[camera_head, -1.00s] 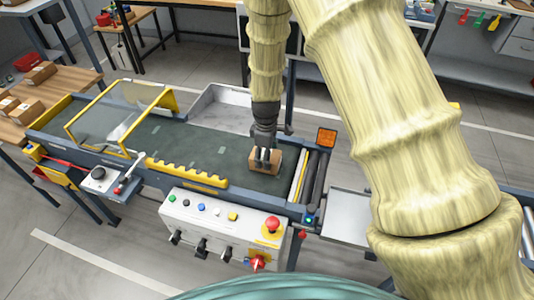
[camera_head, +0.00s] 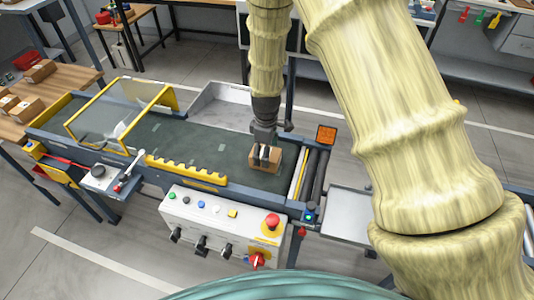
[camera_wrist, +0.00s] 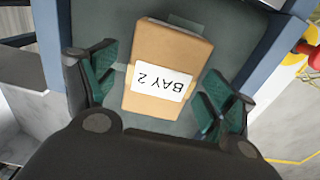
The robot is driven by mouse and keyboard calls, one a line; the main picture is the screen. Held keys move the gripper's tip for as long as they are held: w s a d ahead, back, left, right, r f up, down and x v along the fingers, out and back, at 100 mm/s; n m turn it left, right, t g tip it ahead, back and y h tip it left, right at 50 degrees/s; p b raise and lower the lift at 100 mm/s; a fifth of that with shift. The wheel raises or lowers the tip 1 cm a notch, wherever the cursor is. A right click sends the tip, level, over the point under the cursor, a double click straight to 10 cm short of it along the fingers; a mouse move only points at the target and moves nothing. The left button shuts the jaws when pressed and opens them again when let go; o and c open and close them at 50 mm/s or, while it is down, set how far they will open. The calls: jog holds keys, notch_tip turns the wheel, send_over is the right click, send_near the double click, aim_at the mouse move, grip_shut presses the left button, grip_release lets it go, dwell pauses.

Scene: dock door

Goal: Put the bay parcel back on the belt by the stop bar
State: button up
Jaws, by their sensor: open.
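The bay parcel (camera_head: 272,158) is a small brown box lying on the dark green belt (camera_head: 200,150), close to the belt's right end by the rollers. In the wrist view the parcel (camera_wrist: 165,65) shows a white label reading "BAY 2". My gripper (camera_head: 262,150) is just above the parcel, pointing down. In the wrist view my gripper (camera_wrist: 153,92) is open, one finger on each side of the parcel, with a gap on both sides. A yellow bar (camera_head: 298,178) crosses the belt's end before the rollers; I cannot tell if it is the stop bar.
A yellow-framed clear guard (camera_head: 120,115) stands over the belt's left part. A yellow notched rail (camera_head: 187,172) runs along the front edge. A control box (camera_head: 225,222) with a red button is in front. A grey metal tray (camera_head: 222,103) lies behind the belt.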

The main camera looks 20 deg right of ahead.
notch_tip(320, 180, up, 11)
jog(key=b, duration=0.2)
jog(key=shift+r+b, duration=0.15)
jog(key=shift+b, duration=0.25)
dwell(0.3)
